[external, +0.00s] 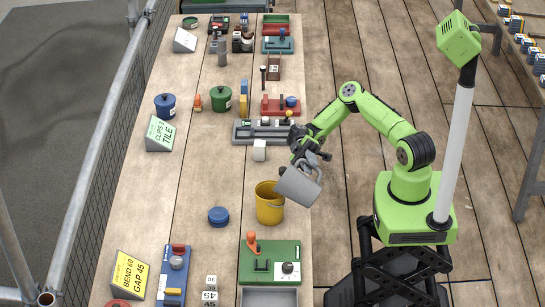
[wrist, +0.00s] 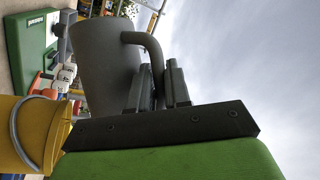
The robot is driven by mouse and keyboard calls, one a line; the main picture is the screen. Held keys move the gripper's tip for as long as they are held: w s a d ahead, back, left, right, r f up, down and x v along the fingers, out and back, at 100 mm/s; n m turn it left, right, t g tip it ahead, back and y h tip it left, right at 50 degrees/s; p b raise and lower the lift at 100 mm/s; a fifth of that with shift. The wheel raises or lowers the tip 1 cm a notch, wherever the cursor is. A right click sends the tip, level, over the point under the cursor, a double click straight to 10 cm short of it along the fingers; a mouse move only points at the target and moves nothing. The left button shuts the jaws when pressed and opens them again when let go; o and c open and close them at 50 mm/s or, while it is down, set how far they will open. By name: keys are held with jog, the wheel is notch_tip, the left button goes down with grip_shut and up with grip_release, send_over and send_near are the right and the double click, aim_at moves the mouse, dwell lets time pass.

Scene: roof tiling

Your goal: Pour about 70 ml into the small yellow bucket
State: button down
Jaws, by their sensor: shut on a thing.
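The small yellow bucket (external: 268,207) stands on the bench near its right edge in the external view. Its side and grey handle also show at the left of the wrist view (wrist: 32,130). My gripper (external: 303,158) is shut on the handle of a grey jug (external: 297,186). The jug is tilted, its mouth toward the bucket, and is held just above and to the right of the bucket's rim. The jug fills the upper left of the wrist view (wrist: 103,65), its handle between my fingers (wrist: 160,88). I cannot see any liquid, and the bucket's inside is mostly hidden.
A green fixture (external: 270,262) with an orange lever stands in front of the bucket. A grey fixture (external: 262,132) is farther back. The bench left of the bucket is mostly clear.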

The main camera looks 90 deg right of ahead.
jog(key=shift+r, duration=0.15)
jog(key=shift+s+a+f+n+h+b, duration=0.1)
jog(key=shift+s+f+n+h+b, duration=0.1)
jog(key=shift+f+n+b, duration=0.35)
jog(key=shift+s+a+f+n+h+b, duration=0.1)
jog(key=shift+f+n+h+b, duration=0.1)
jog(key=shift+n+b, duration=0.3)
jog(key=shift+s+f+b, duration=0.1)
jog(key=shift+b, duration=0.25)
jog(key=shift+n, duration=0.25)
dwell(0.4)
